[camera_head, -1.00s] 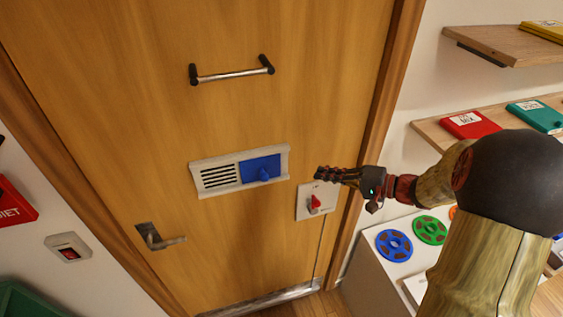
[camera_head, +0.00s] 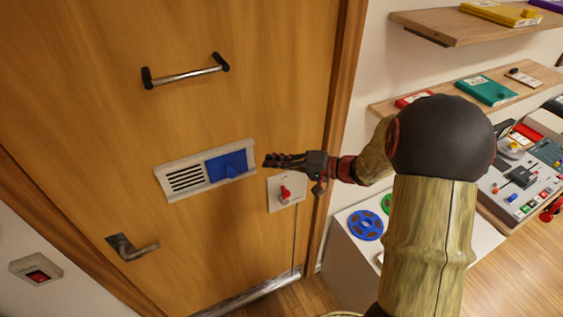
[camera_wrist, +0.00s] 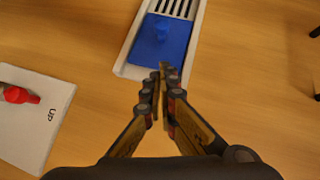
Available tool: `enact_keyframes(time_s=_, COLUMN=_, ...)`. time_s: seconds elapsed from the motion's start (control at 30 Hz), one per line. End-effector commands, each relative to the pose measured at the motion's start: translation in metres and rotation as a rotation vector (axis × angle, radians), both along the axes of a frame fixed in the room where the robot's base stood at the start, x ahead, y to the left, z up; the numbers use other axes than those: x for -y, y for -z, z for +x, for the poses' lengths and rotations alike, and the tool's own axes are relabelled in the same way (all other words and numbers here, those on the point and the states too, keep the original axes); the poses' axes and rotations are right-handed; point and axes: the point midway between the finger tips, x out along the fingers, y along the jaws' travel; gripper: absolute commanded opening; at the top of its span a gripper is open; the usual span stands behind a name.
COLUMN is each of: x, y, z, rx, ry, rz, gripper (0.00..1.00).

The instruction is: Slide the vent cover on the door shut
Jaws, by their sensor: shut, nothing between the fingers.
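The vent (camera_head: 206,170) is a pale frame set on the wooden door. Its blue cover (camera_head: 226,165) lies over the right part and carries a small blue knob (camera_head: 231,171). Dark slots (camera_head: 186,179) show bare at the left part. My gripper (camera_head: 266,161) is shut and empty, just right of the vent's right end. In the wrist view the fingertips (camera_wrist: 167,72) point at the near edge of the blue cover (camera_wrist: 160,40), with the knob (camera_wrist: 163,29) beyond them. I cannot tell whether they touch the vent.
A plate with a red switch (camera_head: 285,193) is below my gripper; its UP label shows in the wrist view. A door handle (camera_head: 131,248) is lower left and a pull bar (camera_head: 186,75) above. Shelves and a cabinet with reels (camera_head: 365,225) stand at the right.

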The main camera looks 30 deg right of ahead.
Motion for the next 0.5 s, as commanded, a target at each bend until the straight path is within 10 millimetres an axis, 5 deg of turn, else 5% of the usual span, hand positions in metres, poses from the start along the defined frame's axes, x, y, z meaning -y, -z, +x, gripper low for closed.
enact_keyframes(time_s=0.23, x=-0.034, y=0.01, z=0.034, rx=-0.003, ry=-0.003, rz=0.001, gripper=0.0)
enact_keyframes(time_s=0.5, x=-0.063, y=0.02, z=0.031, rx=-0.002, ry=0.0, rz=0.001, gripper=0.0)
